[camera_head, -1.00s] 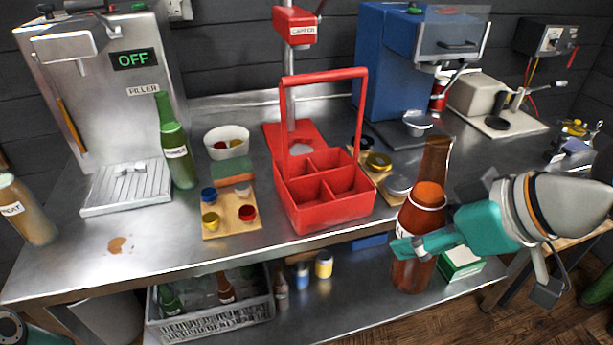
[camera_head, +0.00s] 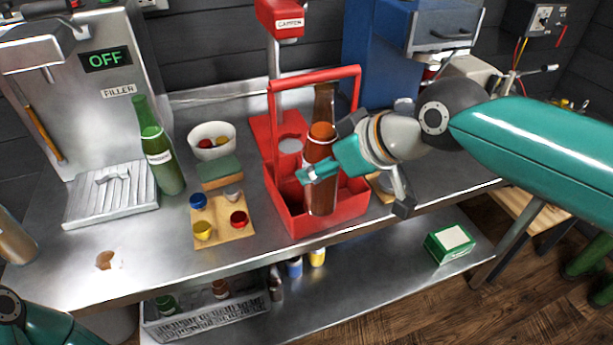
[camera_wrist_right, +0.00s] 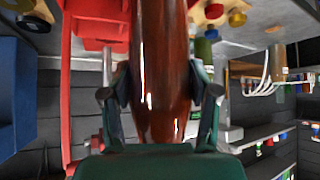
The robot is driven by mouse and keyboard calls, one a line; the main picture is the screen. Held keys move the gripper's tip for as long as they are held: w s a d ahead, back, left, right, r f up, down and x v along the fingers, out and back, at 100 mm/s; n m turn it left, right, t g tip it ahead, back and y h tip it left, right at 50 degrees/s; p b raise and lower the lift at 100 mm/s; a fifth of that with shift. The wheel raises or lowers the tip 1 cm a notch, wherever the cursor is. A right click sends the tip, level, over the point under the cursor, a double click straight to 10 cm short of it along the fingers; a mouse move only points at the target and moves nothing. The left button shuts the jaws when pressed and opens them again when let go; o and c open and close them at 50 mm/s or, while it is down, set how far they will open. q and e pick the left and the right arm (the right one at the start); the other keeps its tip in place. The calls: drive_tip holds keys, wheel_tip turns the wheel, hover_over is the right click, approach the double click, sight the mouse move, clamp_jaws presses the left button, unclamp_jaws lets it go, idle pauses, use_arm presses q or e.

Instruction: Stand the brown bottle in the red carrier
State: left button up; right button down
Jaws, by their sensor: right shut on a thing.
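The brown bottle (camera_head: 319,187) is upright in the head view, overlapping the red carrier (camera_head: 293,220). My right gripper (camera_head: 308,174) is shut around its body; the wrist view also shows the bottle (camera_wrist_right: 160,70) between the two fingers. The bottle's lower end shows in front of the carrier's inner walls, with the front wall's rim near it. I cannot tell whether it is inside a compartment or still above one. The carrier stands on the steel bench with its handle up; the bottle and gripper hide much of its inside. Of my left arm, only a link shows at bottom left; its gripper is out of view.
A green bottle (camera_head: 158,160) stands by the filler's drip tray (camera_head: 110,195). A wooden board (camera_head: 221,232) with several caps and a white bowl (camera_head: 212,140) lie left of the carrier. The red capper (camera_head: 281,20) rises close behind it. The bench's front edge is near.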

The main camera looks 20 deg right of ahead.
sight(336, 175)
drive_tip(key=w, duration=0.1)
drive_tip(key=w+a, duration=0.1)
drive_tip(key=w, duration=0.1)
drive_tip(key=shift+w+a+r+p, duration=0.1)
drive_tip(key=shift+w+a+p, duration=0.05)
drive_tip(key=shift+a+p, duration=0.2)
drive_tip(key=shift+w+a+f, duration=0.1)
drive_tip(key=shift+w+f, duration=0.05)
drive_tip(key=shift+f, duration=0.4)
drive_tip(key=shift+f+b, duration=0.5)
drive_tip(key=shift+f, duration=2.5)
drive_tip(key=shift+c, duration=1.4)
unclamp_jaws()
drive_tip(key=shift+f, duration=0.15)
drive_tip(key=v, duration=1.2)
drive_tip(key=shift+s, duration=0.2)
